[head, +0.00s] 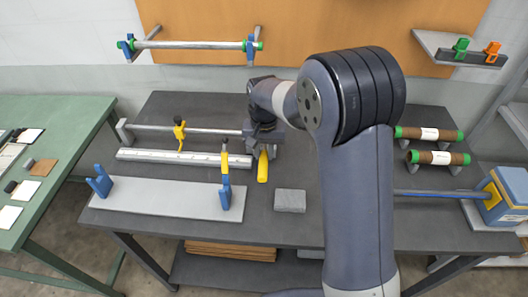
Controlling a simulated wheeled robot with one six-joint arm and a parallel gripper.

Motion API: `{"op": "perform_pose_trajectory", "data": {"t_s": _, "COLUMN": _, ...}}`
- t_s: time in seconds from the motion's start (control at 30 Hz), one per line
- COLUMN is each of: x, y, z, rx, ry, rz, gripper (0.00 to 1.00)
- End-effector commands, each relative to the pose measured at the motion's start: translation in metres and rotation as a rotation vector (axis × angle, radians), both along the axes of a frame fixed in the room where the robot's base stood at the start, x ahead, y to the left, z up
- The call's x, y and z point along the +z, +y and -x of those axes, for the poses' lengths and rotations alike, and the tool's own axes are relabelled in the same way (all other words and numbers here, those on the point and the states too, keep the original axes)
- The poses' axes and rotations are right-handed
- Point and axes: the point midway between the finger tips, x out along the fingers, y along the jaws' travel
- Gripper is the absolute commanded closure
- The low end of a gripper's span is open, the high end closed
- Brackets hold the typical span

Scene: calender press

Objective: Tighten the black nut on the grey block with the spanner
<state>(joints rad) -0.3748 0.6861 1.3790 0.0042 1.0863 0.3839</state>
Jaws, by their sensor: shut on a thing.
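My gripper (264,149) is at the right end of the steel bar, over the grey table, its fingers partly hidden by my wrist. It is shut on what looks like the spanner; a yellow handle (263,167) sticks out below it towards the front. The spanner's head is hidden. A grey part beside my gripper at the bar's end may be the grey block, mostly covered by my wrist. I cannot make out the black nut, nor whether the spanner touches it.
A steel bar (190,131) with a yellow clamp (180,133) and a ruler-like rail (170,157) lie left of my gripper. A long plate (165,197) with blue stands is in front. A loose light-grey slab (290,201) and brown rolls (430,134) are to the right.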

Motion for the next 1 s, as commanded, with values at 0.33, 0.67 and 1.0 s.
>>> {"op": "perform_pose_trajectory", "data": {"t_s": 0.33, "x": 0.020, "y": 0.000, "z": 0.000, "rx": 0.000, "ry": -0.001, "rz": -0.001, "gripper": 1.00}}
{"op": "perform_pose_trajectory", "data": {"t_s": 0.67, "x": 0.028, "y": 0.000, "z": 0.000, "rx": 0.000, "ry": 0.000, "rz": 0.000, "gripper": 1.00}}
{"op": "perform_pose_trajectory", "data": {"t_s": 1.0, "x": 0.028, "y": 0.000, "z": 0.000, "rx": 0.000, "ry": -0.001, "rz": 0.000, "gripper": 1.00}}
